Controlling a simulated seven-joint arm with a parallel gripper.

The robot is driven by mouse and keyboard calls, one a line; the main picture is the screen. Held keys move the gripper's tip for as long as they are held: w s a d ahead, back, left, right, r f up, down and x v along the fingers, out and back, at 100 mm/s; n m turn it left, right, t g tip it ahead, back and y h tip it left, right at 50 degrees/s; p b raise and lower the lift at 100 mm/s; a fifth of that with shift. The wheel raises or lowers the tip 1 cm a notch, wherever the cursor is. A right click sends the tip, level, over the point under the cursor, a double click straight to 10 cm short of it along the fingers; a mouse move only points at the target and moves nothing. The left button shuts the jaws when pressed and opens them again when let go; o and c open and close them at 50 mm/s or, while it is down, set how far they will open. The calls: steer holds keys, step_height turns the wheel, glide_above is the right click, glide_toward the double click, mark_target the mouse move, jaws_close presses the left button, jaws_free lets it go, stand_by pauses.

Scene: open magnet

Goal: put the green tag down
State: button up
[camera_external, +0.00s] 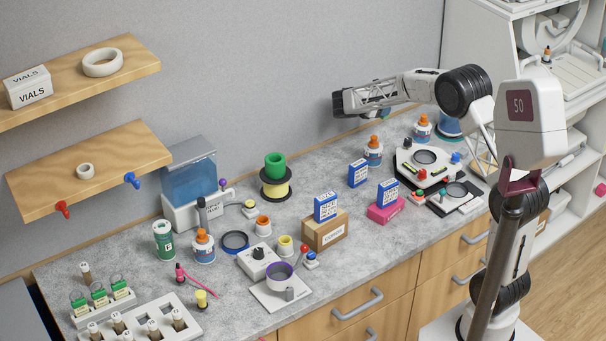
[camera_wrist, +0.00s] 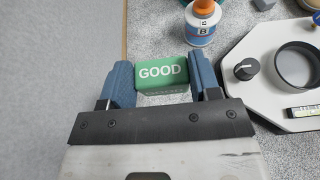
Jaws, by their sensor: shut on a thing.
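The green tag (camera_wrist: 162,73) has white letters reading GOOD and faces the camera in the wrist view. My gripper (camera_wrist: 163,78) is shut on it, with one blue finger against its left side and one against its right side. Grey worktop shows around the tag; I cannot tell whether the tag touches it. In the external view my arm reaches over the back of the bench near the wall, and the tag cannot be made out clearly there.
A bottle with an orange cap (camera_wrist: 202,27) stands just beyond the tag, to its upper right. A white octagonal plate (camera_wrist: 262,50) with a dark ring and knob lies to the right. Boxes, including a pink one (camera_external: 386,212), stand on the worktop (camera_external: 335,180).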

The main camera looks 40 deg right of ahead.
steer(key=shift+f, duration=2.8)
steer(key=shift+f, duration=1.85)
steer(key=shift+f, duration=0.7)
steer(key=o, duration=0.8)
steer(key=shift+f, duration=0.1)
steer(key=shift+o, duration=0.6)
steer(key=shift+s+f, duration=0.1)
